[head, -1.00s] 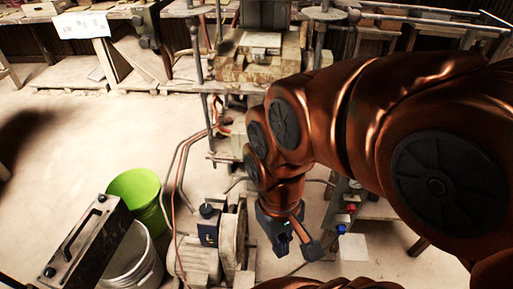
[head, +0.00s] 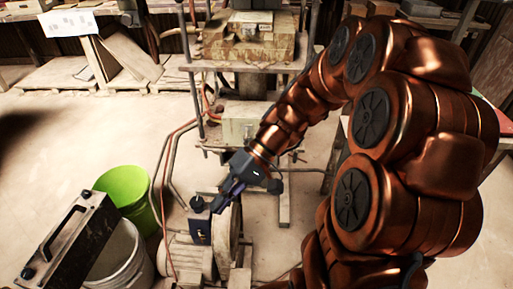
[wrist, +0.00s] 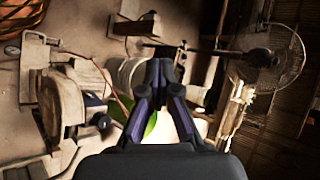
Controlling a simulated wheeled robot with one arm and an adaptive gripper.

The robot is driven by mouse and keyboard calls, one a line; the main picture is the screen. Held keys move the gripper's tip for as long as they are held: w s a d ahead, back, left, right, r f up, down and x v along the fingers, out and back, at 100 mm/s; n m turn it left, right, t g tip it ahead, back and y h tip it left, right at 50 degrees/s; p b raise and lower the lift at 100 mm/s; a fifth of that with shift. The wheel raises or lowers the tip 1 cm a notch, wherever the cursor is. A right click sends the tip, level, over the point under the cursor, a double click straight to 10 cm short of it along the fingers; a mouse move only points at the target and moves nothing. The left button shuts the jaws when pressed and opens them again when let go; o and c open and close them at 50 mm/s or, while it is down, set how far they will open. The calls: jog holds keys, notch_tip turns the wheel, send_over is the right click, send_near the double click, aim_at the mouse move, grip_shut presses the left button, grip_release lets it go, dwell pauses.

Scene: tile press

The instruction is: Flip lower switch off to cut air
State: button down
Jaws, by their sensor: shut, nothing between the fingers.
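My gripper (head: 216,208) is shut and empty in the head view. Its fingers point down and left, and in the picture they overlap the area beside a dark knob (head: 197,203) and a small dark blue switch box (head: 200,229) on the motor unit. I cannot tell whether they touch. The wrist view shows the shut fingers (wrist: 160,72) in the middle, with the blue box (wrist: 93,100) and dark knob (wrist: 104,122) to their left, apart from them in the picture. No toggle is clear enough to tell its position, and I cannot tell which switch is the lower one.
The motor (head: 186,258) and a round wheel housing (head: 228,232) stand on the floor below the press (head: 255,45). A green bucket (head: 127,187) and a white bucket (head: 122,255) stand left, with hoses (head: 158,185) between. A standing fan (wrist: 262,58) shows in the wrist view.

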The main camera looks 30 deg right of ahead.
jog(key=w+d+f+m+t+y+b, duration=0.4)
jog(key=w+d+t, duration=0.3)
jog(key=w+d, duration=0.45)
jog(key=w+d+f+m+t+h+b, duration=0.1)
jog(key=d+t, duration=0.3)
jog(key=d, duration=0.4)
jog(key=w+d+f+m+t+b, duration=0.1)
jog(key=d+f+t+b, duration=0.1)
jog(key=d, duration=0.6)
jog(key=shift+w+d+f+t+h+b, duration=0.3)
jog(key=shift+w+d+f+t+h, duration=0.1)
jog(key=shift+f+t, duration=0.55)
jog(key=shift+a+r, duration=0.1)
jog(key=x, duration=1)
jog(key=shift+p, duration=0.3)
jog(key=shift+a+b, duration=0.1)
jog(key=shift+b, duration=0.6)
jog(key=shift+b, duration=0.3)
